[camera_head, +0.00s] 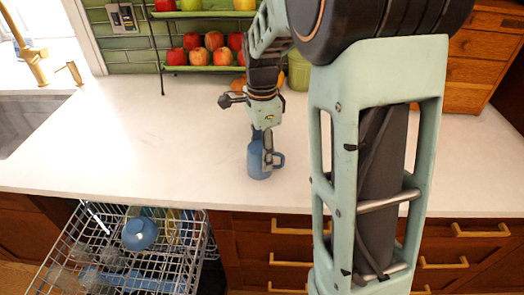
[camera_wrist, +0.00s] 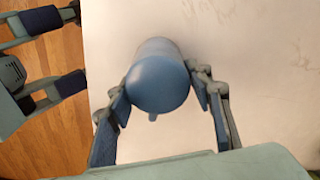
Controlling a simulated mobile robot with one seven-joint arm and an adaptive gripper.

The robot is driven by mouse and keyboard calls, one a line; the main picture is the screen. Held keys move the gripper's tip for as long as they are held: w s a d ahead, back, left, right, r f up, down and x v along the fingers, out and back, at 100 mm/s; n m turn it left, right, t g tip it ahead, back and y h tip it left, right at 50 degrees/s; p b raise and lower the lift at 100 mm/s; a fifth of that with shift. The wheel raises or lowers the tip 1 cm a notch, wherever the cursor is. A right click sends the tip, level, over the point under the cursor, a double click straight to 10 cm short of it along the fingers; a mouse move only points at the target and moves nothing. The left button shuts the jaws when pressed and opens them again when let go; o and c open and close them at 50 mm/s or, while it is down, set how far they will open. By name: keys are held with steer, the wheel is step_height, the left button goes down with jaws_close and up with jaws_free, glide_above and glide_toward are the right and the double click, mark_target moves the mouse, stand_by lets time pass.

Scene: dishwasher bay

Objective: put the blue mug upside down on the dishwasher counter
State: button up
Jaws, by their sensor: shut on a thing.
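The blue mug (camera_head: 257,160) is at the front part of the white counter (camera_head: 150,135), below my gripper (camera_head: 266,143). Its handle sticks out to the right in the head view. In the wrist view the mug (camera_wrist: 158,80) shows a plain round closed end facing the camera, so it is upside down. My gripper (camera_wrist: 161,88) is shut on the mug, with one finger on each side of its body. Whether the rim touches the counter or is slightly above it, I cannot tell.
The open dishwasher rack (camera_head: 100,262) holds a blue rounded dish (camera_head: 138,234) and other dishes below the counter edge. A sink (camera_head: 30,122) is at the left. A fruit stand (camera_head: 190,69) and wooden drawers (camera_head: 470,70) stand behind. The counter left of the mug is clear.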

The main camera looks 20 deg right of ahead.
steer(key=shift+f, duration=0.2)
steer(key=o, duration=1.2)
steer(key=shift+r, duration=0.1)
